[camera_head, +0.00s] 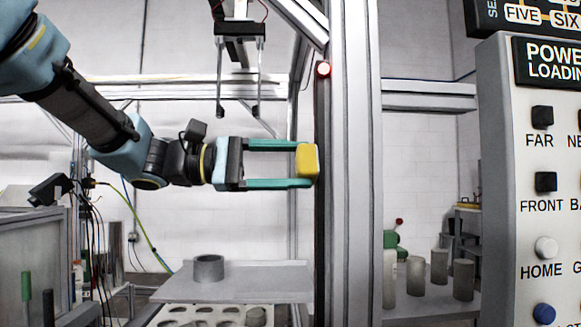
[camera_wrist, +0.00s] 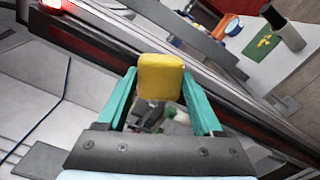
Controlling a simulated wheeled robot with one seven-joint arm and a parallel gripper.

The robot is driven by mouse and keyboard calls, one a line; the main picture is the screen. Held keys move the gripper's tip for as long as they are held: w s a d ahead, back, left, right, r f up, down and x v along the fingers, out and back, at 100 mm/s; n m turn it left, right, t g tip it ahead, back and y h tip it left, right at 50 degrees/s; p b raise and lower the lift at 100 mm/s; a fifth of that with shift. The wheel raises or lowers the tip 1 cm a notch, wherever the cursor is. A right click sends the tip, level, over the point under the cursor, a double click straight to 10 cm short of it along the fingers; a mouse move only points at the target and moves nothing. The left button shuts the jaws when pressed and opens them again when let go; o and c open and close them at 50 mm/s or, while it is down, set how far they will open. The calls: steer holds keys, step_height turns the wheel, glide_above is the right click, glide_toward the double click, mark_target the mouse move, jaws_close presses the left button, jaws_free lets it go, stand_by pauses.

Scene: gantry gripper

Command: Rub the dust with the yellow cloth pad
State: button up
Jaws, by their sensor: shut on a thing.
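The yellow cloth pad (camera_head: 307,160) is a small block between the tips of the green fingers of my gripper (camera_head: 304,164). My gripper is shut on it and points right, level, in the head view. The pad is beside the dark strip (camera_head: 322,230) on the grey upright post (camera_head: 355,200). I cannot tell whether they touch. In the wrist view the pad (camera_wrist: 160,75) sits between the finger tips, in front of a dark reddish strip (camera_wrist: 225,95) along a grey beam. I cannot make out any dust for certain.
A red lamp (camera_head: 323,69) is on the post above the pad. A black gantry gripper (camera_head: 240,30) hangs above my fingers. Below are a grey shelf with a ring (camera_head: 209,268) and a tray with round holes (camera_head: 190,312). A button panel (camera_head: 515,200) stands at right.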

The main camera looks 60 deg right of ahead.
steer(key=shift+s+a, duration=0.1)
steer(key=shift+s, duration=0.2)
steer(key=shift+b+v, duration=0.3)
steer(key=shift+v, duration=2.7)
steer(key=shift+w, duration=0.2)
steer(key=v, duration=0.2)
steer(key=shift+w+a, duration=0.15)
steer(key=shift+w, duration=0.2)
